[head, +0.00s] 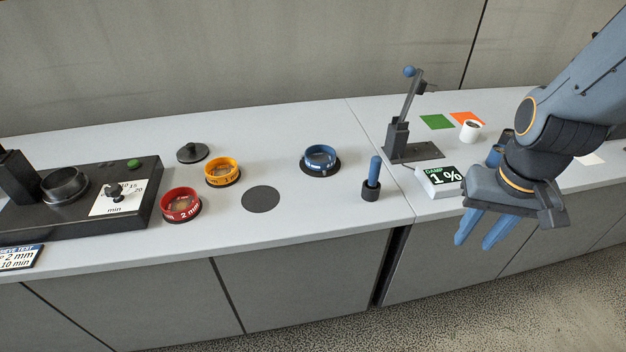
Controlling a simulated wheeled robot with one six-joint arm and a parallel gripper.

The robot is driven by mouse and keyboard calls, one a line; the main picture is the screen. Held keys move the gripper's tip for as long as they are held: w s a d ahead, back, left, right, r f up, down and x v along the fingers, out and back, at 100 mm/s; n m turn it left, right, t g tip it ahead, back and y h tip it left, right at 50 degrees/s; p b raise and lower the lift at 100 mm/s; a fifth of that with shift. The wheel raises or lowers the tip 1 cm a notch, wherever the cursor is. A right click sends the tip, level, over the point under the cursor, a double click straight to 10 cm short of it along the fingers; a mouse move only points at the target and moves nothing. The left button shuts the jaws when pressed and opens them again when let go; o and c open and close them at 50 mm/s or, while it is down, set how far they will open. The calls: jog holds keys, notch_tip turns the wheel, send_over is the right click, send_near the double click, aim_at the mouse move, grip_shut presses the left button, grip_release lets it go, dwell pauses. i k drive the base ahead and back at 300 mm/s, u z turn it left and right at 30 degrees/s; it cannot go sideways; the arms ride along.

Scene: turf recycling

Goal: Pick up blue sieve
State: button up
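The blue sieve (320,157) is a short blue ring with faint white lettering. It sits upright on a dark round pad (329,172) on the grey worktop, near the middle of the head view. My gripper (481,243) is at the right, in front of the worktop's front edge, with its blue fingers pointing down. A gap shows between the two fingers and nothing is seen in it. The gripper is well to the right of the sieve and apart from it.
A red sieve (180,205) and a yellow sieve (222,171) stand left of an empty dark disc (261,199). A blue-handled tool stands in a holder (371,193) right of the blue sieve. A lever press (399,138) and a moisture display (439,180) stand farther right.

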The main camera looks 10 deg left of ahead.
aim_at(318, 158)
jog(key=z, duration=0.1)
jog(key=k, duration=0.1)
jog(key=u, duration=0.95)
jog(key=i, duration=0.95)
